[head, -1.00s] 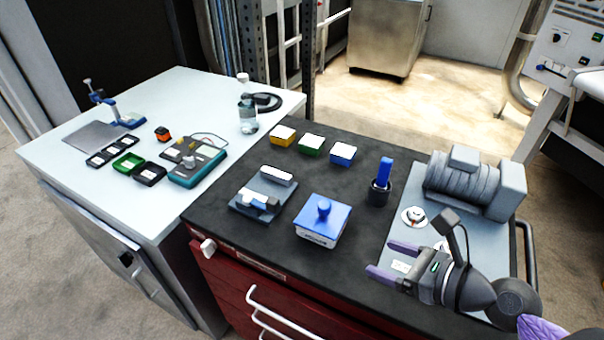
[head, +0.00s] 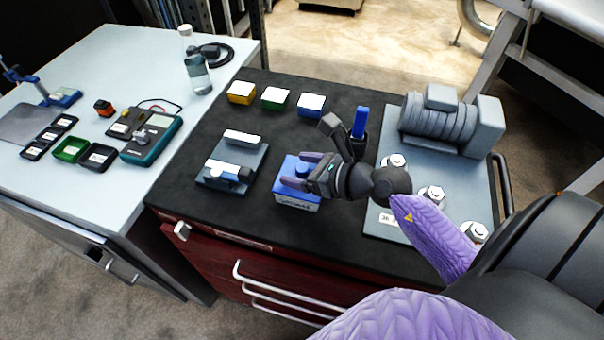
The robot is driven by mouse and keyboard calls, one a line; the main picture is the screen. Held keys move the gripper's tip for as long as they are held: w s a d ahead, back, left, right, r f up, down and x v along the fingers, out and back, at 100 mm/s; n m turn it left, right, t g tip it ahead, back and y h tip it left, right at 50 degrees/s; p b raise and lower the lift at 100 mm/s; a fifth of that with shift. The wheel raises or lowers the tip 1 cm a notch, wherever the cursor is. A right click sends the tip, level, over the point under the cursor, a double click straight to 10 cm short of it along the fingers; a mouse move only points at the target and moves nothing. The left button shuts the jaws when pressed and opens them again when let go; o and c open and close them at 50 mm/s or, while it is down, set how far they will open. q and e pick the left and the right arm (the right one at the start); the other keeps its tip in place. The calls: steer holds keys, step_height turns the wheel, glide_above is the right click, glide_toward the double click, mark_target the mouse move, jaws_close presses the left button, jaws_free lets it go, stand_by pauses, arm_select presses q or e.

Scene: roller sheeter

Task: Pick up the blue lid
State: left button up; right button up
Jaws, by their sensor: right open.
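The blue lid (head: 288,164) sits on a white box (head: 297,205) on the black top of the red cabinet. Its round blue knob (head: 302,170) shows between the fingers of my right gripper (head: 293,171). The right gripper is open, with its purple fingertips over the lid on either side of the knob. Whether the fingers touch the lid I cannot tell. The gripper and wrist hide the lid's right part. My left gripper is not in view.
A grey fixture (head: 232,162) stands left of the box. Yellow (head: 241,92), green (head: 275,98) and blue (head: 311,104) small boxes stand behind. The front left of the black top is clear.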

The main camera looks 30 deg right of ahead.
jaws_close()
